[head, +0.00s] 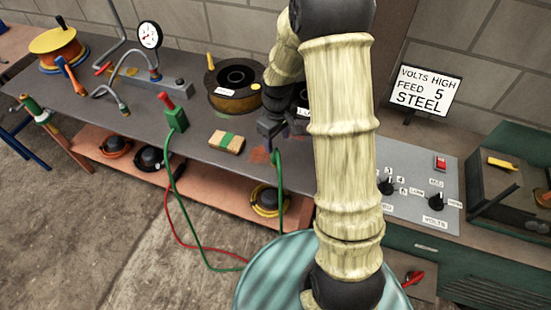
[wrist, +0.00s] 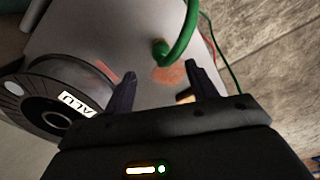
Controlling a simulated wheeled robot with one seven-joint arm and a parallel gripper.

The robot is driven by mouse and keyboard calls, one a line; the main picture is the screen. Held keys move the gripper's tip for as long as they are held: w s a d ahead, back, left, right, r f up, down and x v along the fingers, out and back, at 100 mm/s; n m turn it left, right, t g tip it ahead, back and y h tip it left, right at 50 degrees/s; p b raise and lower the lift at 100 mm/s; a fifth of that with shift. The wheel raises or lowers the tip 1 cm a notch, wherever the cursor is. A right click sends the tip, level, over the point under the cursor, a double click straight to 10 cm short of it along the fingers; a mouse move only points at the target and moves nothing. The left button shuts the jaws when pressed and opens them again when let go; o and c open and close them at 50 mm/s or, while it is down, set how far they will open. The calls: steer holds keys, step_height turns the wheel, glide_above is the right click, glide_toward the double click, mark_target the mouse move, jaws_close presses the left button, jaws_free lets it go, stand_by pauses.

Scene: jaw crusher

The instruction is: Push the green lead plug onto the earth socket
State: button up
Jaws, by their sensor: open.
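A thick green lead (head: 279,195) rises from below the bench's front edge. Its rounded green end (head: 277,157) is at the bench top, just below my gripper (head: 272,132). In the wrist view the green end (wrist: 161,52) lies ahead of my gripper (wrist: 164,86), roughly between the two dark fingers and apart from them. My gripper is open and holds nothing. A green block with a red handle (head: 176,118) stands on the bench to the left, with a green cable at it. I cannot clearly make out the earth socket.
A dark spool marked ALU (wrist: 57,113) is close on the left in the wrist view. A wooden block with a green band (head: 223,142) lies left of my gripper. A control panel (head: 418,185) is at right. Orange-red patches mark the bench (head: 215,165).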

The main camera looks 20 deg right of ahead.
mark_target(276, 154)
steer(key=shift+f, duration=2.3)
steer(key=shift+a+f+p, duration=0.15)
steer(key=shift+f+p, duration=0.25)
steer(key=shift+f, duration=2.2)
steer(key=c, duration=1)
